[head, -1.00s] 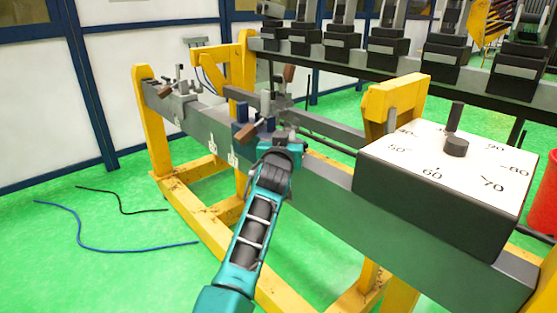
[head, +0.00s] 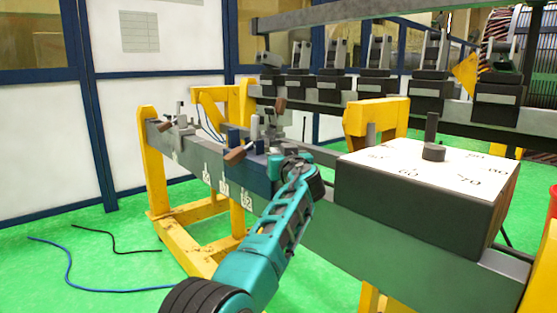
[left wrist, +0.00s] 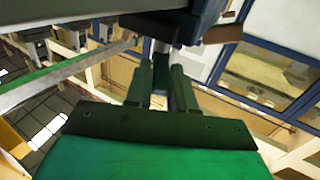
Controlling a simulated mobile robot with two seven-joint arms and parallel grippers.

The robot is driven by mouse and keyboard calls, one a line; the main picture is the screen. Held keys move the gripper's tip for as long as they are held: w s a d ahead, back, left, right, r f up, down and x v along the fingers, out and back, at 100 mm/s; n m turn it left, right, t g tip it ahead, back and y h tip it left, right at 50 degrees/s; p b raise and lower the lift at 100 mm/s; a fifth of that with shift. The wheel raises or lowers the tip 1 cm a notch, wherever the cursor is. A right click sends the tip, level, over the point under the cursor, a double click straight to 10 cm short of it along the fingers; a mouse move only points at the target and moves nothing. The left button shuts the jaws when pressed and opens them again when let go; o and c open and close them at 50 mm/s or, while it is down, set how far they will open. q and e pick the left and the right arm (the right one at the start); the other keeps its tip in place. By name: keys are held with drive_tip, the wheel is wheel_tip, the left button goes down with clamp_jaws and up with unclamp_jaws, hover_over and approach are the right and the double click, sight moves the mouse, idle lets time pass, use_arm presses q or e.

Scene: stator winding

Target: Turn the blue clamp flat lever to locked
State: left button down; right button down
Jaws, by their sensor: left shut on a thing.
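The blue clamp (head: 258,158) is a dark blue block on the grey beam, partly hidden by my left gripper in the head view. A brown handle (head: 235,155) sticks out to its left; it also shows in the left wrist view (left wrist: 222,33). My left gripper (head: 284,164) is at the clamp's right side. In the left wrist view its fingers (left wrist: 160,84) are shut on a narrow dark bar (left wrist: 161,68) under the clamp's body (left wrist: 188,26). The bar appears to be the flat lever; its angle is hard to tell. My right gripper is out of view.
A dark box with a white numbered dial top (head: 430,163) stands on the beam (head: 385,245) to the right. Another clamp (head: 176,124) sits at the beam's far left. Yellow supports (head: 155,170) hold the beam. Cables (head: 70,270) lie on the green floor.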

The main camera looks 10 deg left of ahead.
use_arm(q)
drive_tip(key=shift+w+d+n+g+y, duration=0.15)
drive_tip(key=shift+n+g+y, duration=0.3)
drive_tip(key=shift+y, duration=0.25)
drive_tip(key=c, duration=1)
unclamp_jaws()
drive_tip(key=shift+c, duration=0.2)
